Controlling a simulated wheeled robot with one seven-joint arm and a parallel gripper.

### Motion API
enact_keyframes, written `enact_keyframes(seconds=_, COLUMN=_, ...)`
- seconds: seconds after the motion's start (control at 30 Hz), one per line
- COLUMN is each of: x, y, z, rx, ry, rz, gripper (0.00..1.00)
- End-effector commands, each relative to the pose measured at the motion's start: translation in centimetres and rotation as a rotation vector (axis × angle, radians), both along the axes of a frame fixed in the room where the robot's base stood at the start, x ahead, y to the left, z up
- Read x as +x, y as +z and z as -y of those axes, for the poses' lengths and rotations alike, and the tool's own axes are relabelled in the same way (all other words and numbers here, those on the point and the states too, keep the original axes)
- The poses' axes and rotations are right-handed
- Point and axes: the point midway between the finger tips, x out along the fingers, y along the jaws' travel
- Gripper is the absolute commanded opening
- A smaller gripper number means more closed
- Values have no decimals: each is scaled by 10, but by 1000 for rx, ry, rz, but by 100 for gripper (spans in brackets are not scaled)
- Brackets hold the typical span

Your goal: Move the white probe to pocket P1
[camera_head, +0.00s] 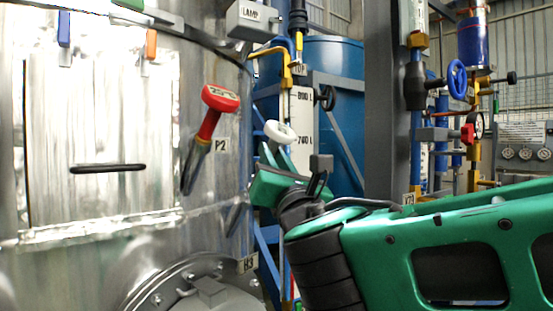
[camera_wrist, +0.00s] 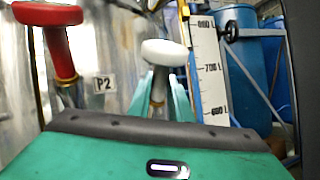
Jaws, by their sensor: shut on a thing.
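The white probe (camera_head: 280,132) has a round white head. In the wrist view its head (camera_wrist: 168,52) stands just above my gripper (camera_wrist: 160,88), with the stem between the two green fingers. My gripper (camera_head: 268,157) is shut on this stem, right of the metal vessel in the head view. The probe's lower end is hidden behind the gripper. A red probe (camera_head: 212,112) sits tilted at the pocket labelled P2 (camera_head: 220,146); it also shows in the wrist view (camera_wrist: 60,40). I see no P1 label in either view.
The shiny vessel wall (camera_head: 230,185) fills the left, with a dark handle (camera_head: 107,168) and a flanged hatch (camera_head: 205,290) low down. A level scale (camera_head: 302,120), a blue tank (camera_head: 338,150) and a grey post (camera_head: 384,100) stand behind my arm. Pipes and valves crowd the right.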

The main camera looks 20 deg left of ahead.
Motion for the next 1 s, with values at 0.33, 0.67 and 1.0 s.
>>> enact_keyframes(seconds=0.33, x=2, y=-6, z=-4, rx=0, ry=1, rz=0, gripper=0)
enact_keyframes(seconds=0.67, x=4, y=-12, z=-8, rx=0, ry=1, rz=1, gripper=0)
enact_keyframes(seconds=1.0, x=5, y=-17, z=-12, rx=1, ry=1, rz=1, gripper=0)
